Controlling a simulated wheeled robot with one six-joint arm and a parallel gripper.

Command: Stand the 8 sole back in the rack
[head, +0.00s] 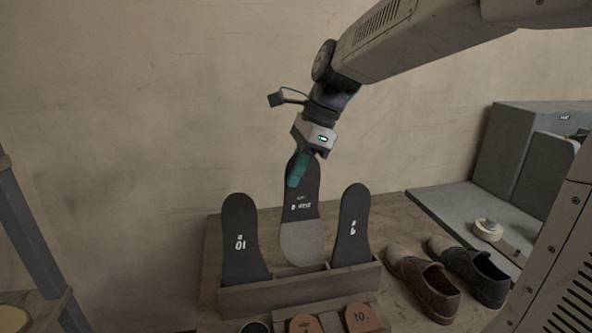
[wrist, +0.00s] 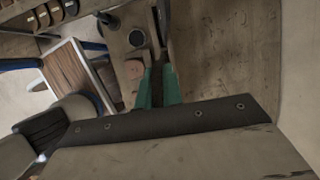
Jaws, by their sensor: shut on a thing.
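My gripper (head: 297,176) is shut on the upper end of a dark sole (head: 300,210) with a pale grey lower half. The sole hangs upright over the middle of the wooden rack (head: 300,290), between two standing dark soles. Its marking is too small to read surely. Its lower end shows just above the rack's front rail; I cannot tell whether it is in a slot. The right sole (head: 352,228) has a single digit I cannot read surely. The green fingers (wrist: 157,85) also show in the wrist view.
Orange-brown tags (head: 360,317) lie in front of the rack. A grey machine (head: 510,160) with a roll of tape (head: 487,229) is farther right. A plain wall is behind.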

